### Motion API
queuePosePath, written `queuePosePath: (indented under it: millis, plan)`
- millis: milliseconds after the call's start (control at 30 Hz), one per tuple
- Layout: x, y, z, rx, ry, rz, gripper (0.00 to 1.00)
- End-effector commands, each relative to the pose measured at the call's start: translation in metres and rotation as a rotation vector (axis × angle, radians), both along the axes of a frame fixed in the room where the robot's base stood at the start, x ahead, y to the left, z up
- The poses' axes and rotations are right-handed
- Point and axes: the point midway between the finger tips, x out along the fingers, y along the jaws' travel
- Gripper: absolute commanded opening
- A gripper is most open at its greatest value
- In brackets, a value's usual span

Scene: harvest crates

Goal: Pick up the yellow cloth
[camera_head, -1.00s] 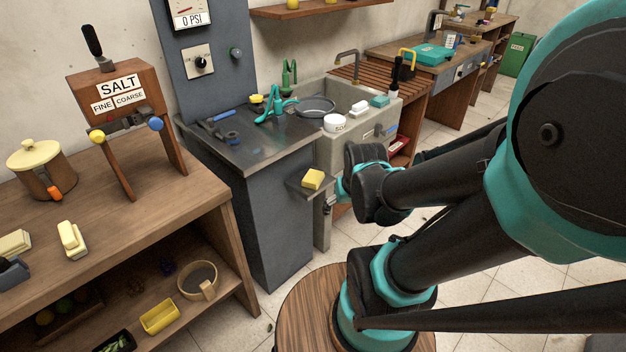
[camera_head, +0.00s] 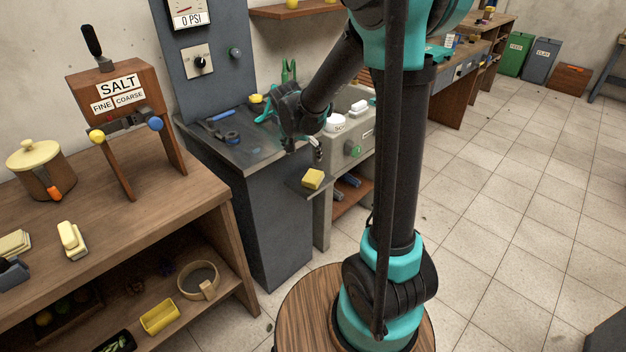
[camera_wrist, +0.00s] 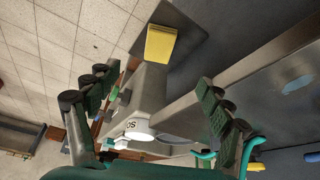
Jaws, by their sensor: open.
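The yellow cloth (camera_head: 313,179) is a small folded block. It lies on a small grey side shelf (camera_head: 296,186) fixed to the right side of the grey cabinet. In the wrist view the cloth (camera_wrist: 160,43) shows at the top, beyond the fingertips and roughly midway between them. My gripper (camera_head: 305,148) is open and empty, above the shelf and a little to the left of the cloth in the head view. In the wrist view the fingers of my gripper (camera_wrist: 155,88) stand wide apart, with a gap to the cloth.
The grey cabinet top (camera_head: 240,150) bears blue tools (camera_head: 222,116) and teal items. A stone sink (camera_head: 340,150) with a white tub (camera_head: 335,123) stands right behind the shelf. A wooden bench (camera_head: 120,215) with a salt stand fills the left. Tiled floor is free at right.

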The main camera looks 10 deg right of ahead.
Motion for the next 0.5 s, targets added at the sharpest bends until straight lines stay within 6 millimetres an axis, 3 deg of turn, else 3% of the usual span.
queuePosePath:
  millis: [500]
  plan:
    - [0.027, -0.018, -0.076, -0.001, 0.0, 0.0, 0.8]
